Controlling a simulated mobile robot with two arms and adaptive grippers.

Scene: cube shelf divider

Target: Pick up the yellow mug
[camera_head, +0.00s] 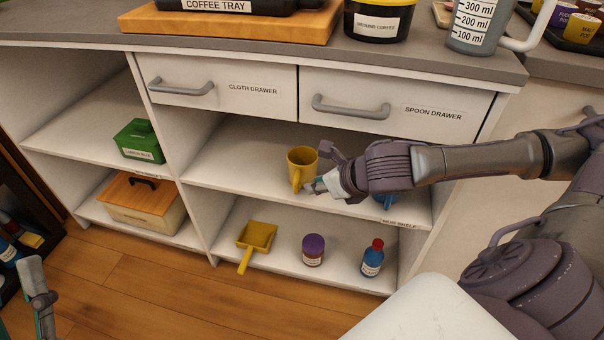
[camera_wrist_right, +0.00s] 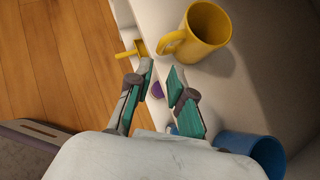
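The yellow mug (camera_head: 302,163) stands upright on the mug shelf, below the drawers. In the right wrist view the mug (camera_wrist_right: 205,28) is at the top, with its handle toward the fingers. My right gripper (camera_head: 318,186) reaches in from the right, just beside the mug's handle side. In the wrist view its fingers (camera_wrist_right: 160,84) are apart with nothing between them, and the handle lies just beyond the tips. A blue mug (camera_wrist_right: 255,148) is to the right of the fingers, mostly hidden by my arm in the head view. My left gripper (camera_head: 40,285) shows only partly at the lower left.
The cloth drawer (camera_head: 217,86) and spoon drawer (camera_head: 390,106) are shut above the shelf. A yellow dustpan (camera_head: 257,236), a purple-lidded jar (camera_head: 313,250) and a blue bottle (camera_head: 372,260) stand on the lower shelf. A green box (camera_head: 139,141) sits in the left compartment.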

